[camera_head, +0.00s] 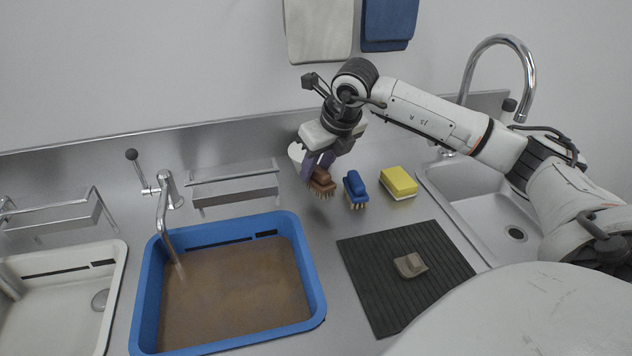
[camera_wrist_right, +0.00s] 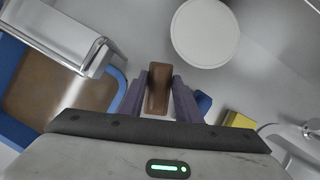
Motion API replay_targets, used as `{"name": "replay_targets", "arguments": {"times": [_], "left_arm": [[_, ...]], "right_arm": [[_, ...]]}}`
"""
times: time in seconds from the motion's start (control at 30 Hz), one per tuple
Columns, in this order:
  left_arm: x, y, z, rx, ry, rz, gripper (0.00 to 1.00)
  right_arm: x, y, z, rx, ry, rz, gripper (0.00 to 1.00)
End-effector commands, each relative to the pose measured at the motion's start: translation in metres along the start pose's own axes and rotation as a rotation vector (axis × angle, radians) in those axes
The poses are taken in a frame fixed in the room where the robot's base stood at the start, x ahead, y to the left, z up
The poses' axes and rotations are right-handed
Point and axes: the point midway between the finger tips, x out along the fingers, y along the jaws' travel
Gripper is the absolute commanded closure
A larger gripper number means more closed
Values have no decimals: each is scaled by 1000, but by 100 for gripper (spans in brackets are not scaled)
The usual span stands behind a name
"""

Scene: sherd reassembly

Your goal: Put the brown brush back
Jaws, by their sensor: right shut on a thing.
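In the right wrist view the brown brush (camera_wrist_right: 158,88) sits between the two purple fingers of my right gripper (camera_wrist_right: 158,95). The bristles look close to the counter; I cannot tell if they touch it. My left gripper is not in view.
A blue brush (camera_head: 355,189) and a yellow sponge (camera_head: 398,183) stand to the right. A white round object (camera_wrist_right: 205,32) is behind. A blue basin (camera_head: 318,290) of brown water is at left. A dark mat (camera_head: 372,300) holds a sherd (camera_head: 410,265).

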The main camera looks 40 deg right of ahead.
Motion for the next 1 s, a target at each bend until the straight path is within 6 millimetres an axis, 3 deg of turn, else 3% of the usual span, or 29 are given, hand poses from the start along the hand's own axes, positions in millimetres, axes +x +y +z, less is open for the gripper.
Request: {"name": "replay_targets", "arguments": {"times": [0.3, 0.67, 0.7, 0.77, 1.0], "left_arm": [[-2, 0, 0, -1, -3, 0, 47], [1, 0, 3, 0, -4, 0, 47], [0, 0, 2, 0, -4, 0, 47], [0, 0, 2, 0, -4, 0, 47], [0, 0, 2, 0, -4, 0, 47]], "right_arm": [[34, 0, -16, -1, 0, 0, 90], [39, 0, -18, -1, -1, 0, 90], [37, 0, -17, -2, 0, 0, 63], [37, 0, -17, -2, 0, 0, 52], [37, 0, -17, -2, 0, 1, 51]]}}
